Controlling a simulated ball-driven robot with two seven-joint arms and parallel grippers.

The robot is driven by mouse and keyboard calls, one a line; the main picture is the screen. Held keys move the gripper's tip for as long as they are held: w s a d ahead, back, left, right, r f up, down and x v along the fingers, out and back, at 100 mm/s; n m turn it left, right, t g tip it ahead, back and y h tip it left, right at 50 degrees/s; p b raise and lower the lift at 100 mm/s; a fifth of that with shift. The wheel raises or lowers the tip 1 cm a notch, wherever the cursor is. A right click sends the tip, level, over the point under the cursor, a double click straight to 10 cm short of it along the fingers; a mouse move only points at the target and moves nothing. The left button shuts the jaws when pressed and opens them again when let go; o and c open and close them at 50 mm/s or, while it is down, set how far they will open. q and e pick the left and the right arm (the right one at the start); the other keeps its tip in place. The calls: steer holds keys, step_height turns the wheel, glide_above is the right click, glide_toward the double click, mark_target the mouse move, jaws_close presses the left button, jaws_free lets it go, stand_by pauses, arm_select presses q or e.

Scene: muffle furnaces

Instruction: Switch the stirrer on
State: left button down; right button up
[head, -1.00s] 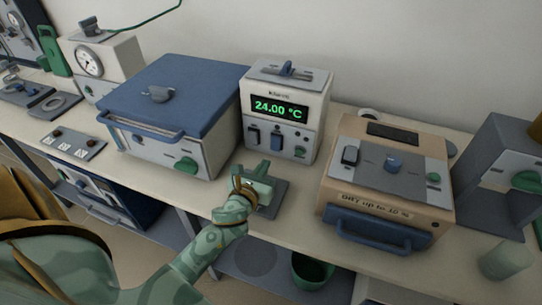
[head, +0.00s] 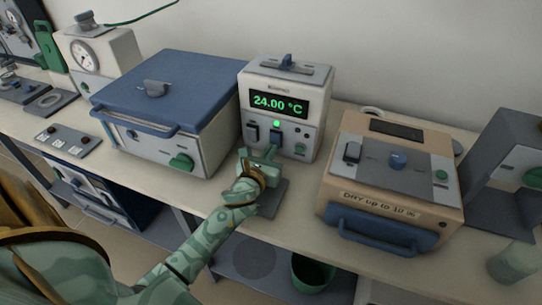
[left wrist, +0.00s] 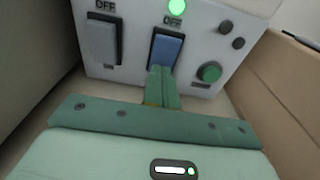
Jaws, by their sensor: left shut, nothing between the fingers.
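A white control box (head: 315,85) reads 24.00 °C in green. Its front has a dark switch on the left (head: 252,133) and a blue switch (head: 275,136) to its right. In the left wrist view both the grey switch (left wrist: 102,42) and the blue switch (left wrist: 166,48) have "OFF" printed above them. A green lamp (left wrist: 176,7) glows above the blue switch. My left gripper (head: 271,154) is shut and empty. Its fingertips (left wrist: 162,73) are at the lower edge of the blue switch; I cannot tell if they touch. My right gripper is not in view.
A green knob (left wrist: 209,72) sits right of the blue switch. A blue-lidded furnace (head: 165,85) stands to the left. A tan box (head: 335,165) labelled "DRY up to 10 %" stands to the right. A dark plate (head: 273,200) lies under my gripper.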

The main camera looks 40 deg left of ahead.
arm_select(q)
steer(key=shift+w+f+p, duration=0.15)
steer(key=shift+p, duration=0.4)
steer(key=shift+s+d, duration=0.1)
steer(key=shift+s, duration=0.25)
steer(key=v, duration=1.4)
steer(key=shift+s+f, duration=0.25)
steer(key=shift+s, duration=0.15)
steer(key=shift+s+d+r, duration=0.1)
steer(key=shift+s+r, duration=0.05)
steer(key=shift+s, duration=0.35)
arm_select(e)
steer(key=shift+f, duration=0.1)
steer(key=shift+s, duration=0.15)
